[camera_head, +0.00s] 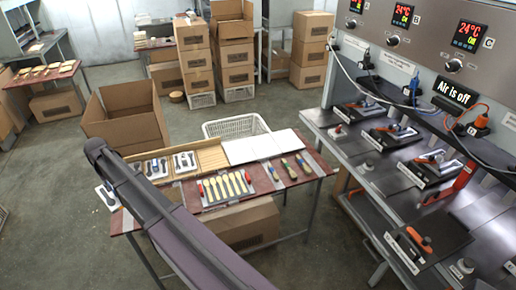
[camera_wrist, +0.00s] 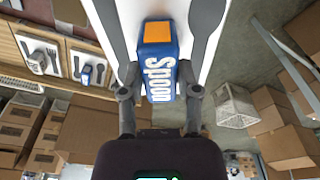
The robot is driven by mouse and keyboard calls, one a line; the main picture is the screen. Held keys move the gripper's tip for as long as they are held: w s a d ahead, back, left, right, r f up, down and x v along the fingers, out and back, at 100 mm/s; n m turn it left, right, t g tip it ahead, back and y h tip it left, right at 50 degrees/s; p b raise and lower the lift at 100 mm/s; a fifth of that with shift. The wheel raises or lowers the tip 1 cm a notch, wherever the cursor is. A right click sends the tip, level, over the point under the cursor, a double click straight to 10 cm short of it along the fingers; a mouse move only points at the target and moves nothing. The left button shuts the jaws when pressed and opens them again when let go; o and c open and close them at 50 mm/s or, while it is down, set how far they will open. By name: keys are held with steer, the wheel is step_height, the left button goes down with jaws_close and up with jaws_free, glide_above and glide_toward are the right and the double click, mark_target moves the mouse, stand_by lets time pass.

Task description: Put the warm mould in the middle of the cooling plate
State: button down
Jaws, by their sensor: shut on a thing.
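My gripper (camera_wrist: 161,91) is shut on the blue block handle, with an orange end and the word "Spoon", of a white mould (camera_wrist: 190,22). Dark spoon shapes lie on the mould on both sides of the handle. In the head view the white mould (camera_head: 108,197) shows at the left end of the red-brown table, partly behind my arm; my fingers cannot be made out there. I cannot tell for certain which surface is the cooling plate. A dark plate (camera_head: 440,228) at the lower right carries an orange-handled piece.
The table holds a wooden tray (camera_head: 212,158) with other moulds, white panels (camera_head: 264,147) and a row of spoons (camera_head: 225,188). On the right, several presses (camera_head: 400,133) stand on a metal bench under a sign (camera_head: 455,93) reading "Air is off". Open cartons (camera_head: 125,118) stand behind.

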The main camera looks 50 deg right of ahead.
steer(key=shift+s, duration=0.15)
steer(key=shift+d, duration=0.4)
